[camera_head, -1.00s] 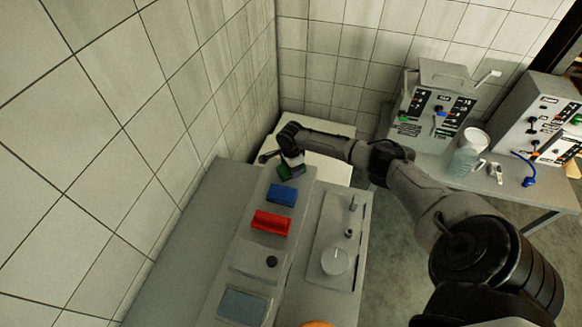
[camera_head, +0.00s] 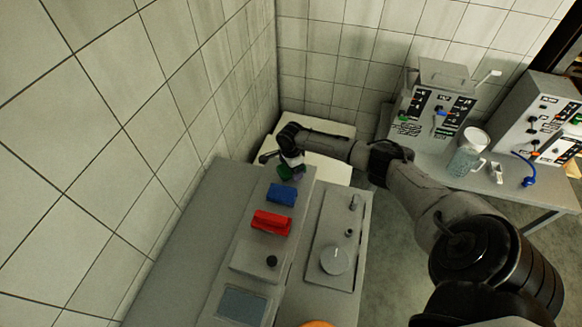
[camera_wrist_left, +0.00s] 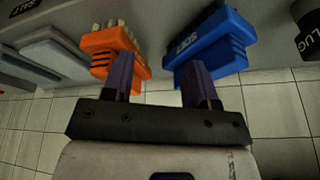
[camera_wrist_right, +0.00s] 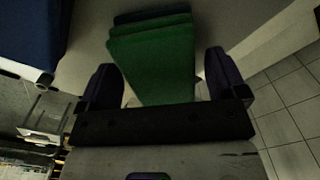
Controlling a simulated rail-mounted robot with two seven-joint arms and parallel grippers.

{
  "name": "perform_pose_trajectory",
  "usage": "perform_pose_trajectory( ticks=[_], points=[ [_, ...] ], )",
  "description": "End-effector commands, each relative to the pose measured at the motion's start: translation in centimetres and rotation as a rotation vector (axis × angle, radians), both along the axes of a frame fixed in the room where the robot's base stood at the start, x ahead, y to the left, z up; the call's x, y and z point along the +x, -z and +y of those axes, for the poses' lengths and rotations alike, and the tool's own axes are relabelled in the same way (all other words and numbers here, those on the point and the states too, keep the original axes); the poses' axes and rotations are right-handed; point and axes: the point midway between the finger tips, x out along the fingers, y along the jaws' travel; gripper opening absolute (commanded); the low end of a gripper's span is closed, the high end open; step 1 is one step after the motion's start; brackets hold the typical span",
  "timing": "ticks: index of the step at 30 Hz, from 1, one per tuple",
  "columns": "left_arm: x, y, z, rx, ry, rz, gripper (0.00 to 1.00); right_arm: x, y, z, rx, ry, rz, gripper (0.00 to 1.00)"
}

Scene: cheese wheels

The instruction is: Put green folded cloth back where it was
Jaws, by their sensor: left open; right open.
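The green folded cloth (camera_head: 284,172) lies at the far end of the long grey surface, partly hidden by my right gripper (camera_head: 290,165). In the right wrist view the green cloth (camera_wrist_right: 155,60) shows as stacked folds between the two fingers of my right gripper (camera_wrist_right: 165,78). The gripper is open, with a gap beside the cloth on the right; whether the left finger touches it I cannot tell. My left gripper (camera_wrist_left: 158,75) is open and empty, outside the head view.
A blue folded cloth (camera_head: 282,194) and a red one (camera_head: 271,221) lie in line with the green one. A tiled wall (camera_head: 195,90) stands close on the left. A pitcher (camera_head: 466,163) and control boxes (camera_head: 436,110) stand on the right table.

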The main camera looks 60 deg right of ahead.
Motion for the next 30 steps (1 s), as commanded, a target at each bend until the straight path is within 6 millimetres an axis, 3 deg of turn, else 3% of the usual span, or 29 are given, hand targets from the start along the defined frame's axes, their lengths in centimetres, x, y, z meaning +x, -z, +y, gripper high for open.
perform_pose_trajectory(
  ticks=[5, 18, 24, 30],
  points=[
    [0.0, -0.2, -0.1, -0.003, -0.002, 0.0, 0.53, 0.1, -1.9, 0.0, -0.001, -0.002, -0.003, 0.91],
    [0.0, -0.3, -0.4, -0.014, -0.009, 0.0, 0.53, 0.1, -9.6, 0.0, 0.0, -0.002, -0.002, 0.91],
    [0.0, -0.2, -0.3, -0.012, -0.008, 0.0, 0.53, 0.1, -11.5, 0.0, -0.001, 0.0, -0.001, 0.91],
    [0.0, -0.2, -0.2, -0.005, -0.004, 0.0, 0.53, 0.1, -12.2, 0.0, 0.0, 0.0, 0.0, 0.91]
  ],
)
